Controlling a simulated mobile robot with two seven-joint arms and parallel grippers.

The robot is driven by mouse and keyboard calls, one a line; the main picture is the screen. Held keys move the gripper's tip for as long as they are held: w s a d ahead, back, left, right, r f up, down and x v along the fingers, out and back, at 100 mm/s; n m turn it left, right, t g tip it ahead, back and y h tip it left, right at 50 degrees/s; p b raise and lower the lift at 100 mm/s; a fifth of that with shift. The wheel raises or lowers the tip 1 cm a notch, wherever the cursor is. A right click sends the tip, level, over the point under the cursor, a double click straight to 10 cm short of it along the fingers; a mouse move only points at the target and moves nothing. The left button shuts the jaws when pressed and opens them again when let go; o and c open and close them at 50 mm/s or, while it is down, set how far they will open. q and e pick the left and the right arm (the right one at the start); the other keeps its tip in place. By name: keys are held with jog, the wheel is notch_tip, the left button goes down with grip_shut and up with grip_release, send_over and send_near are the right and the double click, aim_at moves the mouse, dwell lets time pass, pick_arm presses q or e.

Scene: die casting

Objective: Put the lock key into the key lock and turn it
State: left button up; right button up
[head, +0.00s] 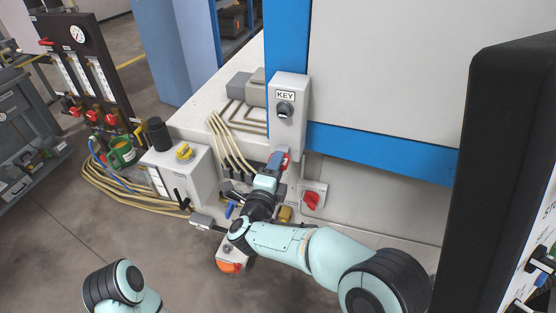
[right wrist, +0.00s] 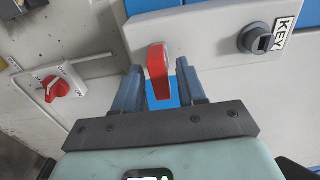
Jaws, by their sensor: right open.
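The key lock (head: 285,109) is a dark round knob on the front of a grey box labelled KEY. It also shows at the upper right in the right wrist view (right wrist: 261,39). A red piece, apparently the lock key (right wrist: 157,68), is at the lower end of that box. My right gripper (head: 277,161) is at this end, below the lock. In the right wrist view its two blue-grey fingers (right wrist: 160,82) stand open on either side of the red piece, with gaps visible. In the head view the gripper partly hides the red piece. Only part of my left arm shows.
A red rotary switch (head: 312,200) on a grey plate is right of my right gripper. Yellowish hoses (head: 228,145) run down at its left. A grey cabinet with a yellow knob (head: 184,152) stands further left. An orange-red button box (head: 230,266) is below.

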grip_shut()
pick_arm(q)
jog(key=shift+s+f+b, duration=0.1)
jog(key=shift+f+b, duration=0.4)
pick_arm(e)
jog(key=shift+s+a, duration=0.25)
jog(key=shift+s, duration=0.35)
pick_arm(q)
jog(key=shift+f, duration=0.1)
pick_arm(e)
jog(key=shift+s, duration=0.15)
pick_arm(q)
jog(key=shift+s+f+b, duration=0.1)
jog(key=shift+f+b, duration=0.45)
jog(key=shift+b, duration=0.05)
pick_arm(e)
jog(key=shift+v, duration=1.4)
